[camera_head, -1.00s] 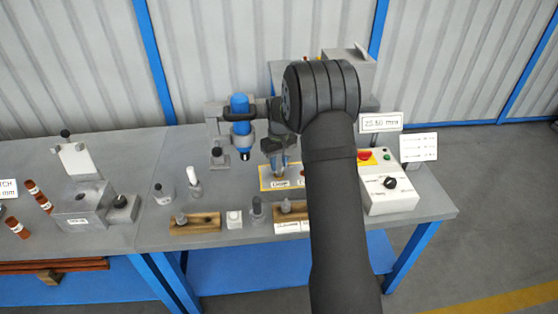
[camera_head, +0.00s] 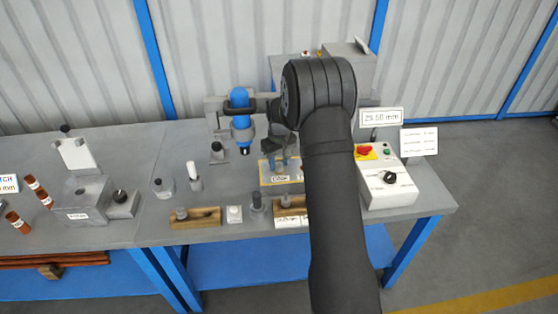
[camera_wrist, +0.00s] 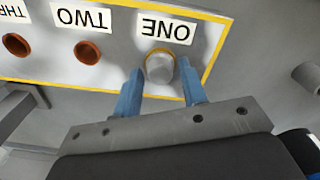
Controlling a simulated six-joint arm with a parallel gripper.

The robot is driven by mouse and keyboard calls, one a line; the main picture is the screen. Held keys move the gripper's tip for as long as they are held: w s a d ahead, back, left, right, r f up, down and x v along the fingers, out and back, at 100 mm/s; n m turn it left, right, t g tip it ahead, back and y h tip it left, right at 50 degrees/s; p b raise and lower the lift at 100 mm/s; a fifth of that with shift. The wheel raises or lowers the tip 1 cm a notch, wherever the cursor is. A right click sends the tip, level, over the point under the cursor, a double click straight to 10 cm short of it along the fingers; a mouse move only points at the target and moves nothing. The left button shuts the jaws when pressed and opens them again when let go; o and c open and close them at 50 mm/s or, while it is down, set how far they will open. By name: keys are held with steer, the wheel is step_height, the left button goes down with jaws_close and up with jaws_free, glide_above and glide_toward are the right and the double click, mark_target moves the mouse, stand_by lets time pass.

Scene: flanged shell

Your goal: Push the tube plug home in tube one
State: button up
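The tube plug (camera_wrist: 160,68) is a pale grey round-topped piece at the hole labelled ONE, seen in the wrist view. A thin tan ring shows around its far side; how deep it sits I cannot tell. My gripper (camera_wrist: 160,64) has two blue fingers, one on each side of the plug, with small gaps between. Tube one itself is hidden under the plug. In the head view my gripper (camera_head: 282,160) is over the yellow-edged block (camera_head: 267,185), and my arm hides part of it.
Open brown tubes TWO (camera_wrist: 87,52) and THREE (camera_wrist: 16,44) are beside the plug. A control box (camera_head: 390,187) stands right of my arm. Wooden stands (camera_head: 195,218) and small grey pieces (camera_head: 257,203) are in front. A blue-bodied tool (camera_head: 240,108) is close on the left.

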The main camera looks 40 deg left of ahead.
mark_target(279, 164)
steer(key=shift+o, duration=1.3)
step_height(279, 164, up, 18)
steer(key=shift+f, duration=0.25)
step_height(279, 164, down, 17)
steer(key=shift+f, duration=0.2)
steer(key=shift+r, duration=0.15)
steer(key=shift+r, duration=0.1)
